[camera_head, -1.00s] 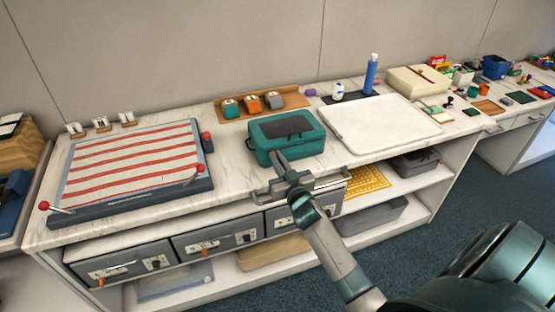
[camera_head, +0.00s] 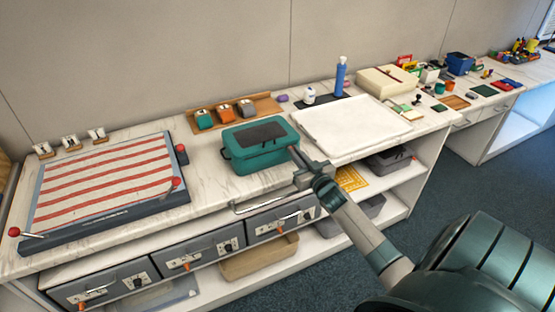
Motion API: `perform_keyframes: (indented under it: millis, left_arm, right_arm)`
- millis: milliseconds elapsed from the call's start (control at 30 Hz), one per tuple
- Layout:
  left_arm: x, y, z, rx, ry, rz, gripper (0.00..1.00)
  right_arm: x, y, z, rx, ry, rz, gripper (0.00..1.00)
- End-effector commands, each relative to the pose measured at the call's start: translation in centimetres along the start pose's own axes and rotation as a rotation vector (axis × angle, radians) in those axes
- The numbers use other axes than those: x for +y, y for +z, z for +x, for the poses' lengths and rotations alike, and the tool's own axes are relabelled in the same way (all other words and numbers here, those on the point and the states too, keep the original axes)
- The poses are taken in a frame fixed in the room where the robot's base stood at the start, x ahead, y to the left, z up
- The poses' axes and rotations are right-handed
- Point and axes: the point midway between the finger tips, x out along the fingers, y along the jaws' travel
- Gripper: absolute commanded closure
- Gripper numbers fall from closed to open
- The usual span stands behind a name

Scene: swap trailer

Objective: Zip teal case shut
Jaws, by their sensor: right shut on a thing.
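The teal case (camera_head: 262,155) lies on the marble counter with its lid down and a dark panel on top. My right gripper (camera_head: 295,155) reaches in from the lower right, with its fingertips at the case's front right corner. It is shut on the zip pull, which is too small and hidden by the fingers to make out. How far the zip is closed cannot be told from here. My left gripper is not in view.
A white tray (camera_head: 350,127) lies close to the right of the case. A tan rack (camera_head: 236,110) with small colored items stands behind it. A red-striped board (camera_head: 105,180) is at left. Drawers (camera_head: 205,249) are below the front edge. Bare counter lies left of the case.

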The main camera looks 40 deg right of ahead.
Motion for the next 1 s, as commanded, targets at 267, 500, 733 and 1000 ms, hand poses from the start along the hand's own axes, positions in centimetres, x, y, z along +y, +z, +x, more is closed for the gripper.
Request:
perform_keyframes:
  millis: [267,500,733,1000]
  left_arm:
    - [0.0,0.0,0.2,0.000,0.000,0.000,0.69]
    - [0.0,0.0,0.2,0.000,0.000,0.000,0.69]
    - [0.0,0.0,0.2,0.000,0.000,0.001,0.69]
    - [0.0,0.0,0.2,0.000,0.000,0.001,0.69]
  right_arm:
    - [2.5,0.0,0.0,0.000,-0.001,0.000,1.00]
    - [2.6,0.0,0.0,0.000,0.000,0.000,1.00]
    - [2.5,0.0,0.0,0.000,0.000,0.000,0.73]
    - [2.5,0.1,-0.1,0.000,-0.001,0.001,0.73]
